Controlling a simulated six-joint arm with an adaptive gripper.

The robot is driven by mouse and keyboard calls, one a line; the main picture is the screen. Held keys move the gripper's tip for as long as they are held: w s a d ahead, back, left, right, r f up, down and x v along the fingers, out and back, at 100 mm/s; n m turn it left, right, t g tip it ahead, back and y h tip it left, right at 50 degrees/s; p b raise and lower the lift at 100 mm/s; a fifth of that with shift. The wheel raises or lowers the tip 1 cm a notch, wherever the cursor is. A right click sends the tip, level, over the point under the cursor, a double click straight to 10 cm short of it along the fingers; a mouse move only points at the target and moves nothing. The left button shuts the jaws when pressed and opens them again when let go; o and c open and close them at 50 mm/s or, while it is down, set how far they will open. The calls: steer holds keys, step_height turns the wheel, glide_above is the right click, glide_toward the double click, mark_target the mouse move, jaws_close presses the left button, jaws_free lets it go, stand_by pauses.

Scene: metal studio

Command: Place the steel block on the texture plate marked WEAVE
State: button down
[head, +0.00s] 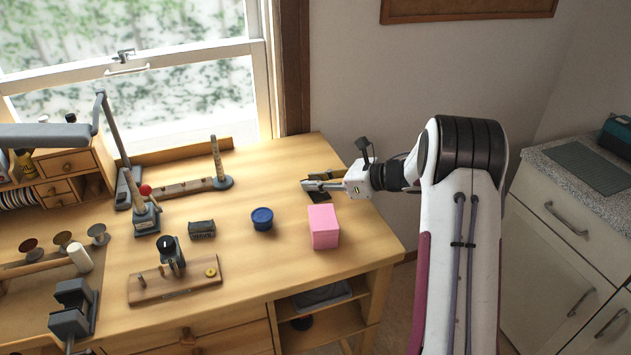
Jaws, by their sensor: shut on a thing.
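My gripper (314,183) reaches in from the right over the back right part of the workbench. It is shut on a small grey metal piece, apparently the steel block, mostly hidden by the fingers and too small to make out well. Right beneath the fingers is a dark flat patch (320,197), which looks like a thin plate on the bench. I cannot read any WEAVE marking on it, and I cannot tell whether the held piece touches it.
A pink block (324,227) stands just in front of my gripper. A blue round tin (262,219) and a dark grey block (201,229) are to the left. A wooden rod on a round base (221,182) stands behind. The bench (362,232) is clear on the right.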

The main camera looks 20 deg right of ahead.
steer(key=c, duration=1.8)
jaws_free()
steer(key=shift+f, duration=0.1)
steer(key=v, duration=1.2)
